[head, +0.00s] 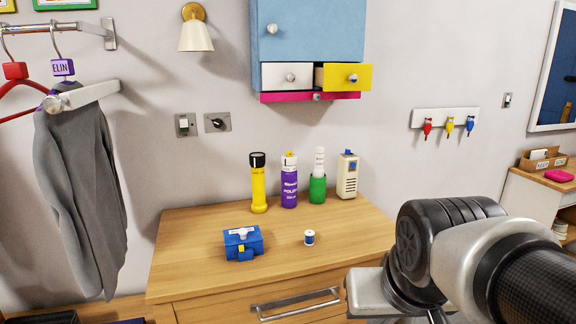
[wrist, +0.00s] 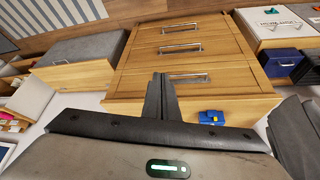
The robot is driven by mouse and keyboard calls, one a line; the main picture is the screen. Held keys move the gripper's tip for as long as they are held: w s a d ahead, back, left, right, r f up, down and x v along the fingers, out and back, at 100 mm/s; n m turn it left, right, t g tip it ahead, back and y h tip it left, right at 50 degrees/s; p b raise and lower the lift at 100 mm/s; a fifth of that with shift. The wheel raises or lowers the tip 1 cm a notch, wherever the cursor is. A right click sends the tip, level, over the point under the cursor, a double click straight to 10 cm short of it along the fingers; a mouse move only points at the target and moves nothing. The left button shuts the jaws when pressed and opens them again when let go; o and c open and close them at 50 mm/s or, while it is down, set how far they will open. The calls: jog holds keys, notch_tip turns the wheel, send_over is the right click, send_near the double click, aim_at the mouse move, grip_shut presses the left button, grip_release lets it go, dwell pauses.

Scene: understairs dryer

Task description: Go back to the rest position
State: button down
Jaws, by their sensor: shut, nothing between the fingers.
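My gripper (wrist: 160,80) shows in the wrist view with its two dark fingers together and nothing between them. It is in front of the wooden drawer cabinet (wrist: 190,60), apart from anything I can make out. In the head view my arm fills the lower right, in front of the right side of the cabinet (head: 190,225), and my fingertips are not seen there. On the cabinet top stand a blue box with a yellow clasp (head: 243,243), a small spool (head: 309,237), a yellow flashlight (head: 258,183), a purple can (head: 289,182), a green holder (head: 317,190) and a cream device (head: 347,177).
A blue wall cupboard (head: 307,30) hangs above, its yellow drawer (head: 347,76) partly open. A grey garment (head: 80,190) hangs at left. Key hooks (head: 445,118) are on the wall at right. A side table (head: 528,198) stands at far right. The cabinet top's front left is clear.

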notch_tip(320, 180, up, 25)
jog(key=s+p, duration=0.2)
jog(key=p, duration=2.1)
jog(key=shift+s+f, duration=0.15)
jog(key=shift+s, duration=0.2)
